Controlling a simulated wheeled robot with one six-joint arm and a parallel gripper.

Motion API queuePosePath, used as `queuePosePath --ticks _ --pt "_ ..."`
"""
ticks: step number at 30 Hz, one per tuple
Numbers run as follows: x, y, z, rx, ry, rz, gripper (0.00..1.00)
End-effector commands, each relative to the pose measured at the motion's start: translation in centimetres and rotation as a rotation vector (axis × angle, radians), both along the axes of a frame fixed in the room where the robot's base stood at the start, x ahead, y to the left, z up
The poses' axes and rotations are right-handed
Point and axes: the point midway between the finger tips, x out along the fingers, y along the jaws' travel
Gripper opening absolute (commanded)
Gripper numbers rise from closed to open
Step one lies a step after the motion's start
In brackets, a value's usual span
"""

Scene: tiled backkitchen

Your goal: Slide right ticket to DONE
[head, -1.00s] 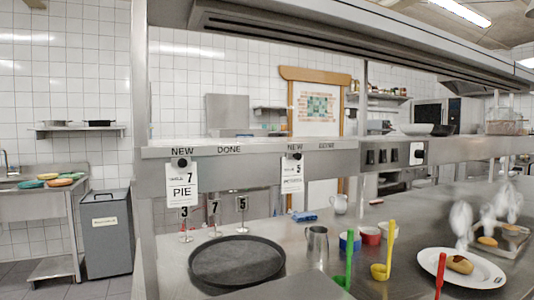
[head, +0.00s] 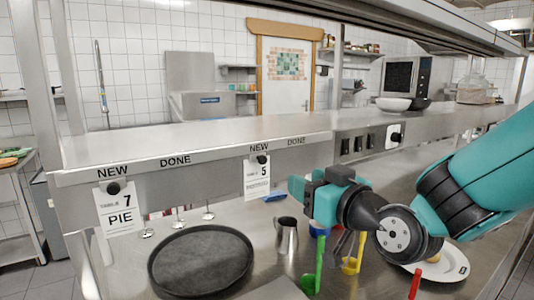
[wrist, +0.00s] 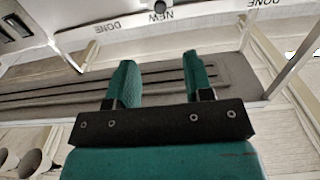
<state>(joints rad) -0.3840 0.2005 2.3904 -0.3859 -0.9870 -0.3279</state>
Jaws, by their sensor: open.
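The right ticket (head: 257,182), a white card marked 5, hangs from a black round knob (head: 262,159) on the steel rail under the right NEW label (head: 259,149). The right DONE label (head: 296,141) is to its right. In the wrist view, upside down, a dark knob (wrist: 160,7) shows by NEW, with DONE (wrist: 105,25) to the picture's left. My gripper (head: 297,190) is in front of the rail, right of the ticket and apart from it. In the wrist view its teal fingers (wrist: 159,78) are apart with nothing between them.
The left ticket (head: 120,208), marked 7 PIE, hangs under the left NEW. Below on the counter are a black round tray (head: 200,262), a metal jug (head: 287,238), green and yellow handled utensils (head: 350,262) and a white plate (head: 445,268). The rail front between the tickets is clear.

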Motion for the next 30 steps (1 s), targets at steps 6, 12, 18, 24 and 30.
queuePosePath --ticks 6,12,18,24,30 --pt "4.2 3.0 0.6 -0.001 0.004 0.003 0.47" --pt "8.0 5.5 0.6 0.0 0.002 0.002 0.47" --pt "10.6 7.2 0.3 0.001 0.003 0.002 0.47" --pt "11.6 7.9 0.1 0.0 0.001 0.001 0.47" --pt "11.7 7.9 0.0 0.0 0.001 0.001 0.47"
